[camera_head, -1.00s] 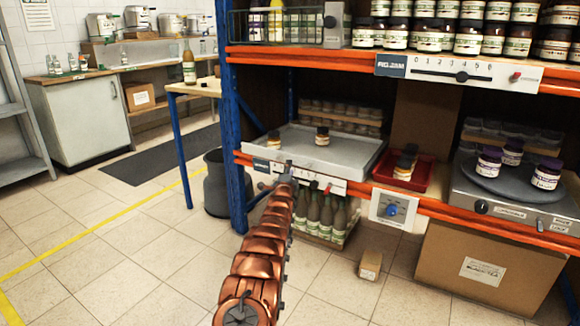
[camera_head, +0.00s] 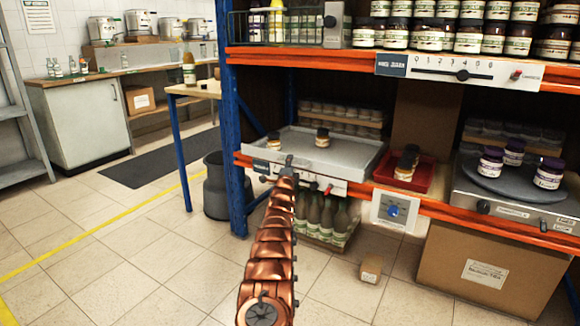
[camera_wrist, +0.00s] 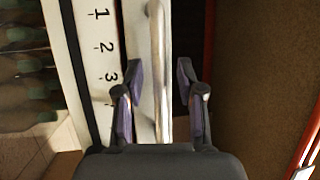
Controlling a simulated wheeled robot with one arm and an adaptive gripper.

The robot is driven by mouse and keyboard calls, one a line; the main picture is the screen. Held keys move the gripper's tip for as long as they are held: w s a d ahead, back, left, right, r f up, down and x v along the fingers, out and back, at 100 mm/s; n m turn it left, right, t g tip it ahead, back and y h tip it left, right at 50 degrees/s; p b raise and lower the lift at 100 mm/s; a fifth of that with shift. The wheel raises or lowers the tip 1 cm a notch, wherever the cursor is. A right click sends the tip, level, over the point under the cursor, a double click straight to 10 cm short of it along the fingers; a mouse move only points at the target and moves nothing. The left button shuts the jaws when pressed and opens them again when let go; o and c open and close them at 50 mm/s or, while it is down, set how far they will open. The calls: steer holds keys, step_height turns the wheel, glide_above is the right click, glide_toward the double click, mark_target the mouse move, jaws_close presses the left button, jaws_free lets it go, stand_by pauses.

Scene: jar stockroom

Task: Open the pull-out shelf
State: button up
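The pull-out shelf is a shallow light-grey tray (camera_head: 345,155) on the lower level of the orange-and-blue rack in the head view. Its white front panel (camera_head: 330,187) has a red knob. In the wrist view a pale metal bar handle (camera_wrist: 157,50) runs upright along the white panel, beside a scale strip marked 1, 2, 3 (camera_wrist: 104,48). My gripper (camera_wrist: 158,72) is open, with one dark finger on each side of the handle and gaps showing. In the head view my gripper (camera_head: 287,165) is at the shelf's front; the handle is hidden there.
Two small jars (camera_head: 322,138) stand on the tray. A red tray (camera_head: 418,178) and a blue-knob box (camera_head: 394,211) are to the right. Bottles (camera_head: 327,213) stand in a crate below. A small carton (camera_head: 371,269) lies on the floor; the floor left of my arm is clear.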

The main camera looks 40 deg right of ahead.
steer(key=shift+c, duration=0.3)
jaws_close()
stand_by(0.5)
